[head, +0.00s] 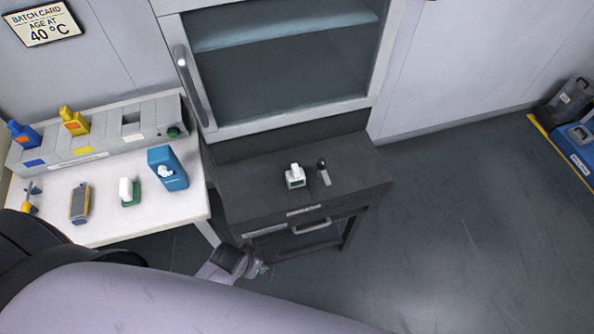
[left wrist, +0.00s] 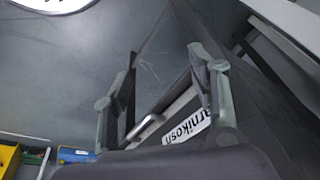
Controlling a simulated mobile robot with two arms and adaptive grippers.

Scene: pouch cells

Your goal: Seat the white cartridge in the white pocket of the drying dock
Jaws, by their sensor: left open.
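The drying dock (head: 100,146) is a grey block at the back of the white table. A blue cartridge (head: 24,134) and a yellow cartridge (head: 74,121) stand in it. The white-marked pocket (head: 131,127) at its right looks empty. My left gripper (head: 259,268) is low in front of the cabinet, apart from that piece. In the left wrist view its two fingers (left wrist: 165,85) are open with nothing held between them. My right gripper is not in view.
The dark cabinet top (head: 350,172) also holds a small black-knobbed item (head: 323,172). The table holds a blue box (head: 168,170), a white-and-green item (head: 128,192) and a grey-yellow device (head: 80,203). Open floor (head: 460,220) lies right of the cabinet.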

